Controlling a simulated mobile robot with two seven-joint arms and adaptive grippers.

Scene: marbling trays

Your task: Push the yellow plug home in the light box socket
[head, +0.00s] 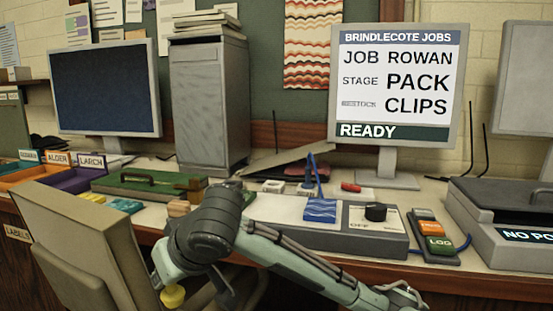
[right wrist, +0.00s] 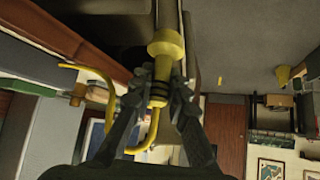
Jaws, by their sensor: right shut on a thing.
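The yellow plug (right wrist: 166,48) is held between the two fingertips of my right gripper (right wrist: 160,84) in the right wrist view. A yellow cord (right wrist: 98,73) curves beside it on the left and below it. In the head view my right gripper (head: 168,283) hangs low, in front of the desk and beside the chair, with the plug (head: 173,297) under it near the bottom edge. A grey box with a white top, a black knob and the word OFF (head: 385,244) stands on the desk. I cannot make out the socket. My left gripper is not in view.
A beige chair (head: 80,225) stands at the left front, close to my right gripper. A green case (head: 150,186), small coloured blocks and a blue piece (head: 320,209) crowd the desk. A monitor (head: 392,130) stands behind the grey box.

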